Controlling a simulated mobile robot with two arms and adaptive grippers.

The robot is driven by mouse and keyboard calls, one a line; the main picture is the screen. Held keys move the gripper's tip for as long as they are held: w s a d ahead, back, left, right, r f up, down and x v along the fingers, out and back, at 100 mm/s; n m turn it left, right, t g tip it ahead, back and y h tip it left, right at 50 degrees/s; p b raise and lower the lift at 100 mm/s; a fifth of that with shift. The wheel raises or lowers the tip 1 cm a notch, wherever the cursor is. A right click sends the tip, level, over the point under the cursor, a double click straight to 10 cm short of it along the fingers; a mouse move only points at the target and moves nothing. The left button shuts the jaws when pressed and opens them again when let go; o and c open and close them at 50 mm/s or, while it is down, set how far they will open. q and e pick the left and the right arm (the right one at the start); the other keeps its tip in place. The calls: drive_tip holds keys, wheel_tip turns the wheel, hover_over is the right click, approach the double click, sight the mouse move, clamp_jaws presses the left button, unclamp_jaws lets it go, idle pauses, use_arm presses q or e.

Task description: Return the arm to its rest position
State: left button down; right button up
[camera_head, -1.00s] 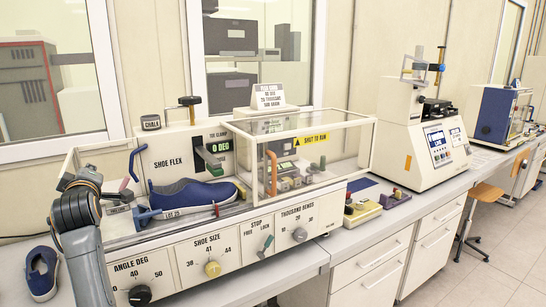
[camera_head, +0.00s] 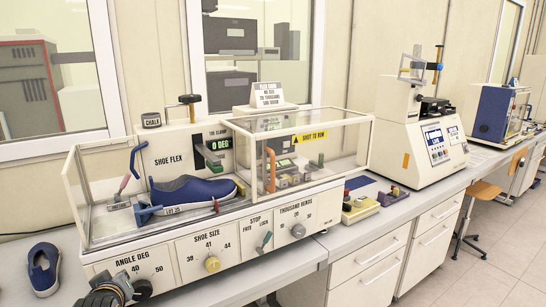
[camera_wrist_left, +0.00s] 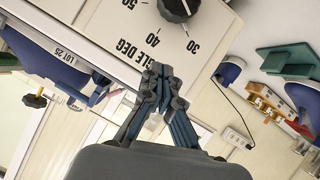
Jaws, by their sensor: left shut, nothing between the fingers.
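My left gripper (camera_head: 108,292) is low at the bottom left of the head view, in front of the shoe flex machine (camera_head: 155,254) and beside its black angle knob (camera_head: 142,289). In the left wrist view its fingers (camera_wrist_left: 157,72) are together and empty, with the angle knob (camera_wrist_left: 178,8) beyond them. Most of my left arm is outside the head view. My right gripper is not in view.
A blue shoe (camera_head: 190,190) lies in the machine behind its front panel. A second blue shoe (camera_head: 43,270) stands on the bench at the left. The clear guard (camera_head: 318,150) covers the machine's right part. Small fixtures (camera_head: 360,208) sit right of it.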

use_arm(q)
drive_tip(key=s+d+f+m+g+h, duration=0.1)
drive_tip(key=s+d+f+m+g, duration=0.2)
drive_tip(key=s+f, duration=0.35)
drive_tip(key=s+d+f+m+g+h, duration=0.1)
drive_tip(key=s+d+f+m+h, duration=0.1)
drive_tip(key=s+d+f, duration=0.5)
drive_tip(key=s+d+f+m+g+h, duration=0.1)
drive_tip(key=s+d+f+m+g, duration=0.15)
drive_tip(key=s, duration=0.75)
drive_tip(key=s+d+f+m+g+h, duration=0.1)
drive_tip(key=s+d+f+m+g, duration=0.15)
drive_tip(key=s, duration=0.75)
wheel_tip(320, 180, down, 29)
drive_tip(key=s+b, duration=0.1)
drive_tip(key=b, duration=0.2)
drive_tip(key=s+a+f+g+b, duration=0.1)
drive_tip(key=s+a+f+b, duration=0.1)
drive_tip(key=s+f, duration=1.5)
drive_tip(key=shift+a+f+m+g, duration=0.3)
drive_tip(key=shift+f+m+g, duration=0.1)
drive_tip(key=shift+f, duration=0.3)
